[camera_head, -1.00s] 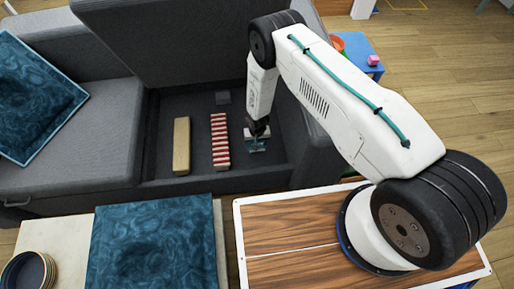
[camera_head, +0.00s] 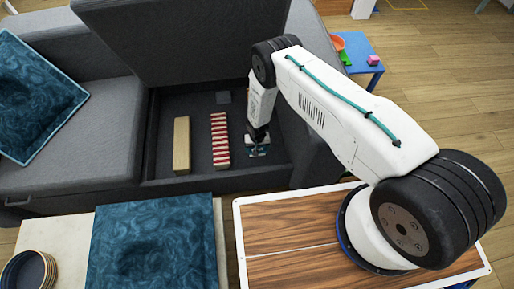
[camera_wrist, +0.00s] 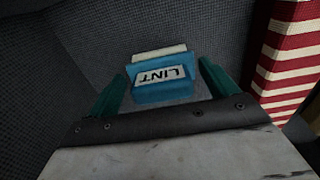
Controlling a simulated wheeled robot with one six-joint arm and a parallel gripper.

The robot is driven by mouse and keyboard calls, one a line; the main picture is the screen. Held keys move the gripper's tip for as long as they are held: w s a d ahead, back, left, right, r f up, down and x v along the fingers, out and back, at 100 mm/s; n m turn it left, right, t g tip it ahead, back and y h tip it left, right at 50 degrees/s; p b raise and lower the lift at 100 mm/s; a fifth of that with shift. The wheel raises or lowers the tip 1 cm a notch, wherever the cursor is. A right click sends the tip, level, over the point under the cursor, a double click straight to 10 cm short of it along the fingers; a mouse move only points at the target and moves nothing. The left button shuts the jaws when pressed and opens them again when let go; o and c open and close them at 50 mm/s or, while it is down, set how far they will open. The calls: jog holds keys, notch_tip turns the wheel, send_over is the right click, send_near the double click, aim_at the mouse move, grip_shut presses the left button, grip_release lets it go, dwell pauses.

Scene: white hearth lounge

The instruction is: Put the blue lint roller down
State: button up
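The blue lint roller (camera_head: 257,151), marked "LINT", lies on the dark floor of the open sofa storage compartment (camera_head: 200,108), to the right of a striped block. In the wrist view the lint roller (camera_wrist: 162,76) sits between the two teal fingers, with a narrow gap on each side. My gripper (camera_wrist: 162,80) is open around it; in the head view my gripper (camera_head: 258,140) is down in the compartment just above it, partly hiding it.
A red-and-white striped block (camera_head: 220,140) and a tan block (camera_head: 181,145) lie left of the roller. The compartment's right wall and raised lid (camera_head: 200,40) stand close to my arm.

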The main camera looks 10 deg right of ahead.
jog(key=shift+r, duration=0.1)
jog(key=w+d+r, duration=0.1)
jog(key=w+r, duration=0.2)
jog(key=r, duration=1.3)
jog(key=w+d+r, duration=0.1)
jog(key=w+r, duration=0.2)
jog(key=r, duration=1.4)
jog(key=s+d+r, duration=0.2)
jog(key=d+r, duration=0.2)
jog(key=r, duration=0.9)
jog(key=s+d+r, duration=0.3)
jog(key=r, duration=0.9)
jog(key=s+d+r+t, duration=0.1)
jog(key=s+d+r, duration=0.2)
jog(key=s+r, duration=0.45)
jog(key=s+d+r, duration=0.3)
jog(key=s+r, duration=0.4)
jog(key=r, duration=0.2)
jog(key=s+d+r, duration=0.1)
jog(key=s+r, duration=0.1)
jog(key=s, duration=0.7)
jog(key=s+d+r, duration=0.1)
jog(key=s+d, duration=0.1)
jog(key=s, duration=0.7)
jog(key=shift+s+r, duration=0.15)
jog(key=shift+r, duration=0.25)
